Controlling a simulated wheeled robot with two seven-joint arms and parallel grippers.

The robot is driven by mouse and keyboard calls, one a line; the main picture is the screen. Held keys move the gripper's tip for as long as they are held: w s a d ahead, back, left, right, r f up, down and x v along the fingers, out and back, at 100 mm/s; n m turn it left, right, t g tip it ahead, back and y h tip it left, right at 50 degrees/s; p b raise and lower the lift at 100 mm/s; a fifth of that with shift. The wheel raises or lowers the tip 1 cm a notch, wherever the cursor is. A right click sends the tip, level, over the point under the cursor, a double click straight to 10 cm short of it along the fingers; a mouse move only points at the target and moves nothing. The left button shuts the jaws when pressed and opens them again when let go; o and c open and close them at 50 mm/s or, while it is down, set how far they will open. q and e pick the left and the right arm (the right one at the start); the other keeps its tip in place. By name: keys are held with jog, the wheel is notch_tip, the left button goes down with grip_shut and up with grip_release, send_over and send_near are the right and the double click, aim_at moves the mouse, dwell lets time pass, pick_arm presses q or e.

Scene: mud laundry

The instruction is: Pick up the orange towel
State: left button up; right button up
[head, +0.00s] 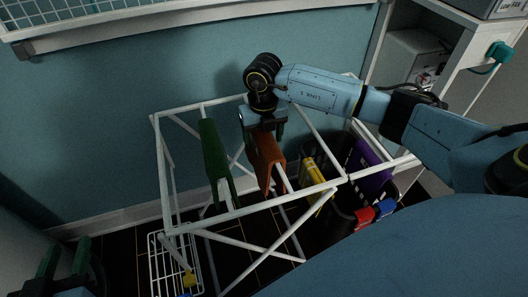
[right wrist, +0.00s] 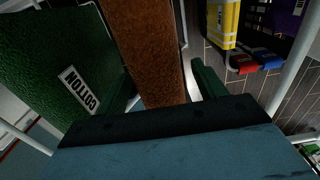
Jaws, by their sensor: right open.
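The orange towel (head: 268,158) hangs over a bar of the white drying rack (head: 160,165), to the right of a green towel (head: 213,152). My right gripper (head: 263,126) is above the orange towel, at its top edge. In the right wrist view the orange towel (right wrist: 148,50) passes between the two spread fingers of the right gripper (right wrist: 165,88), which is open. The jaws hide part of the towel's top in the head view. My left gripper (head: 64,262) is at the lower left corner, open and empty, away from the rack.
The green towel with a COTTON label (right wrist: 80,90) hangs close beside the left finger in the right wrist view. A yellow item (head: 316,178), a purple item (head: 370,165) and a dark basket (head: 345,215) are to the right. A white wire basket (head: 165,262) is below the rack.

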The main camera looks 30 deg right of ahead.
jog(key=c, duration=1.5)
jog(key=shift+r, duration=0.2)
